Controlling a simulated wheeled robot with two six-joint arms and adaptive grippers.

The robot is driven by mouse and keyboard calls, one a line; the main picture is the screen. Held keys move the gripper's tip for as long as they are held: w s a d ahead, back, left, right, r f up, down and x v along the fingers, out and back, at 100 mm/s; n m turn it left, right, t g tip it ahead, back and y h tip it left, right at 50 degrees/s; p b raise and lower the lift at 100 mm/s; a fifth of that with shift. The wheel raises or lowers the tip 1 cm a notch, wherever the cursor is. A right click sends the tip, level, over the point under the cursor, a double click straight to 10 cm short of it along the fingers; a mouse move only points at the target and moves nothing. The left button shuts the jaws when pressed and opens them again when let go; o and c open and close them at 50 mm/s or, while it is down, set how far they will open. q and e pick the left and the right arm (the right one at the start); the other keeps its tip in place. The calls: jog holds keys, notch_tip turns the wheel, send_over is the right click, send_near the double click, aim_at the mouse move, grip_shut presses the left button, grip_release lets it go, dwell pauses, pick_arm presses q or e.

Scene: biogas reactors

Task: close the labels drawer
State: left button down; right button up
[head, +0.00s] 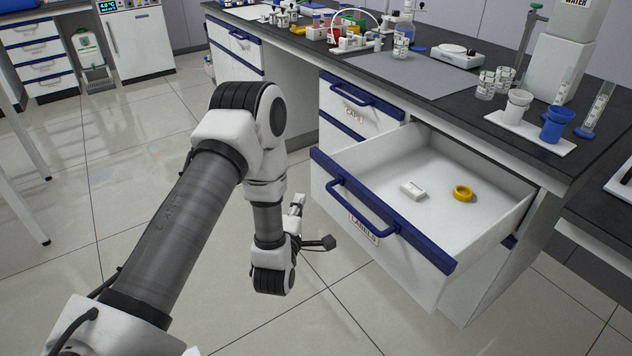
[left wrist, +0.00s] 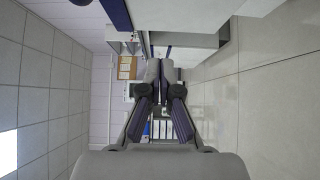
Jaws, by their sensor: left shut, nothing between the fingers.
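The labels drawer (head: 340,232) is pulled well out of the bench in the head view. Its white front has a blue top edge, a blue bar handle (head: 362,208) and a LABELS tag. Inside lie a small white block (head: 413,190) and a yellow ring (head: 463,193). My left gripper (head: 299,200) is low, to the left of the drawer front and apart from it, partly hidden by my wrist. In the left wrist view its fingers (left wrist: 159,72) meet, with nothing between them. My right gripper is not in view.
A closed CAPS drawer (head: 358,110) is beside the open one. The black bench top (head: 400,75) holds bottles, a scale (head: 455,55) and cups on a white tray (head: 530,133). The tiled floor left of the drawer is clear.

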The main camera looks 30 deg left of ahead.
aim_at(319, 179)
pick_arm(q)
jog(key=w, duration=0.6)
jog(key=shift+w+a+f, duration=0.1)
jog(key=shift+w+a, duration=0.05)
jog(key=shift+w+d, duration=0.2)
jog(key=shift+w, duration=0.3)
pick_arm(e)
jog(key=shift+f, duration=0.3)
pick_arm(q)
jog(key=shift+w+b, duration=0.1)
jog(key=shift+b, duration=0.2)
